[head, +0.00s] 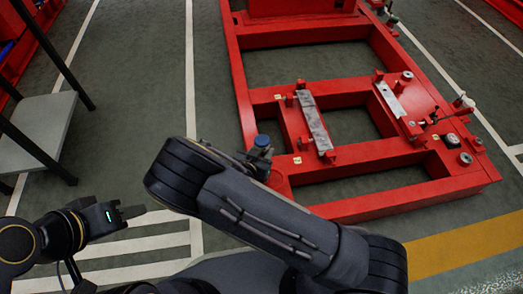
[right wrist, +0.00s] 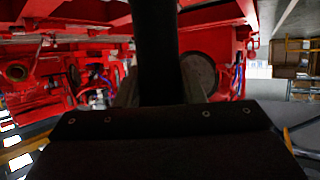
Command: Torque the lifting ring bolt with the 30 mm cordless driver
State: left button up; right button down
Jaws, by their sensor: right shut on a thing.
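In the right wrist view my right gripper (right wrist: 160,92) is shut on a dark upright cylindrical grip (right wrist: 156,45), which looks like the handle of the cordless driver. The driver's head and socket are not visible there. In the head view my right arm crosses the foreground and its gripper is hidden. A small blue-topped dark part (head: 262,141) shows just beyond that arm at the frame's near left corner; I cannot tell what it is. I cannot make out the lifting ring bolt. My left gripper (head: 131,212) is at the lower left, away from the frame; its finger gap is unclear.
A red steel base frame (head: 238,82) with crossbars and grey mounting plates (head: 314,122) fills the centre and right. A grey-shelved rack (head: 45,118) stands at the left. Green floor with white lines lies clear between them; a yellow strip (head: 470,247) crosses the lower right.

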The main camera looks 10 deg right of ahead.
aim_at(259, 145)
jog(key=shift+r+p, duration=1.95)
jog(key=shift+r, duration=0.8)
